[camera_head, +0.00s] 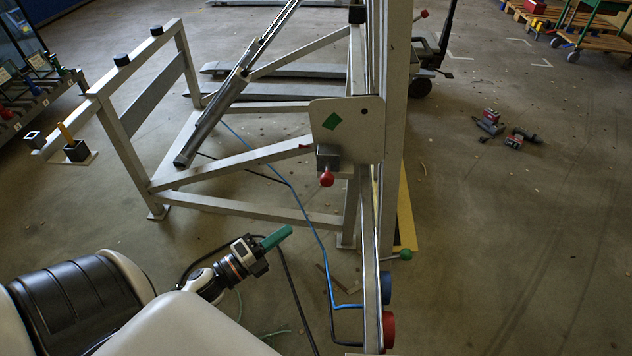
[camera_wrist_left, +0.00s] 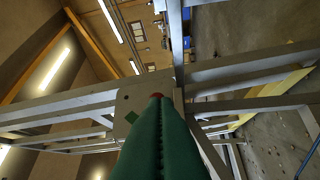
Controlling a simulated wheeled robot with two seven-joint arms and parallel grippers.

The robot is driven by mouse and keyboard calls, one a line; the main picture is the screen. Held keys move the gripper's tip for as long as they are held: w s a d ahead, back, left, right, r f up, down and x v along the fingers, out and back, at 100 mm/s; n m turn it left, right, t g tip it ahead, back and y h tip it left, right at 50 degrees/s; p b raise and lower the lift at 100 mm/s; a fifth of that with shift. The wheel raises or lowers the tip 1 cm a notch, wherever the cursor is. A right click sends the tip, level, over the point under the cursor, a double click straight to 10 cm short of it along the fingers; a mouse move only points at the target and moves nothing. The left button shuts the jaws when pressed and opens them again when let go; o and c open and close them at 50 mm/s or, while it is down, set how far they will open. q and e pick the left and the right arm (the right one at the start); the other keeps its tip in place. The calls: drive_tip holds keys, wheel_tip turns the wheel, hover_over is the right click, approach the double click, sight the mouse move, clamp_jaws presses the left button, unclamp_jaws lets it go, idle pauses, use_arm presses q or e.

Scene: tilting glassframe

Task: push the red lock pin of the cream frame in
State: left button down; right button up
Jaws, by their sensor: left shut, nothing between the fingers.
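The cream frame (camera_head: 255,158) stands in the middle of the head view. A pale plate (camera_head: 346,115) with a green diamond is on its upright. The red ball knob of the lock pin (camera_head: 326,179) sticks out from a grey block under the plate. My left gripper (camera_head: 282,235), with green fingers, is shut and empty, lower left of the red knob and apart from it in the picture. In the left wrist view the shut fingers (camera_wrist_left: 159,115) point toward the plate (camera_wrist_left: 130,105), and a little red (camera_wrist_left: 156,95) shows at their tips. My right gripper is not in view.
A green knob (camera_head: 406,254) and blue (camera_head: 387,287) and red (camera_head: 388,328) round parts sit low by the upright. Another red knob (camera_head: 424,13) is higher up.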

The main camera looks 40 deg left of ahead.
use_arm(q)
approach(327, 177)
drive_tip(key=w+d+f, duration=0.1)
drive_tip(key=w+d, duration=0.3)
drive_tip(key=shift+w+a+f, duration=0.1)
drive_tip(key=shift+w+a, duration=0.45)
drive_tip(key=shift+w, duration=0.1)
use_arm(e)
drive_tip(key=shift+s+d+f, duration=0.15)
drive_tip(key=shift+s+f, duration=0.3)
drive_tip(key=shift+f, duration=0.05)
use_arm(q)
drive_tip(key=shift+w, duration=0.1)
